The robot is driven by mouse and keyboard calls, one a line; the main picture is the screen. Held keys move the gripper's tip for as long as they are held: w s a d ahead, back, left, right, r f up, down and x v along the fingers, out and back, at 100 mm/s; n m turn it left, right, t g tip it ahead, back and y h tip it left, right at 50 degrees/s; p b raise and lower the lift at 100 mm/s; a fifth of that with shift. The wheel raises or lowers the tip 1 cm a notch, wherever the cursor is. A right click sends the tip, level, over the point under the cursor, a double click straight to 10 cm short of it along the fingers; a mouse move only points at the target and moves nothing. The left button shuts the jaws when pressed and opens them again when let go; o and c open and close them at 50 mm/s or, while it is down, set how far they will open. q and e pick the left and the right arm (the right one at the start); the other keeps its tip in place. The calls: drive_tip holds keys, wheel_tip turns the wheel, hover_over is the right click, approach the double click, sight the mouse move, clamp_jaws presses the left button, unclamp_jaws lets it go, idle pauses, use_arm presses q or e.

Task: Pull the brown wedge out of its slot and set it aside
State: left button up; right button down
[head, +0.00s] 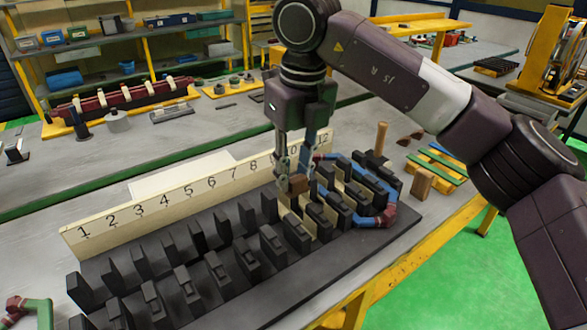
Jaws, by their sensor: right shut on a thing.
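The black slotted stator block (225,262) lies on the table in front of a numbered cream strip (150,204). The brown wedge (298,184) is a small brown piece at the tips of my right gripper (296,174), among the slots below numbers 9 and 10. My right gripper points down and is shut on the wedge. Its fingers hide part of the wedge, and I cannot tell how much of it is still in the slot. A blue coil with red bands (378,220) sits in the slots to the right. My left gripper is not in view.
A wooden block (421,184), a wooden upright tool (381,138) and small brown pieces (410,137) stand right of the stator, near a striped rack (437,164). A green and red part (33,312) is at bottom left. The table behind the numbered strip has free room.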

wheel_tip(320, 180, down, 12)
drive_tip(key=b, duration=0.8)
drive_tip(key=shift+f+b, duration=0.2)
drive_tip(key=shift+b, duration=0.1)
idle(1.0)
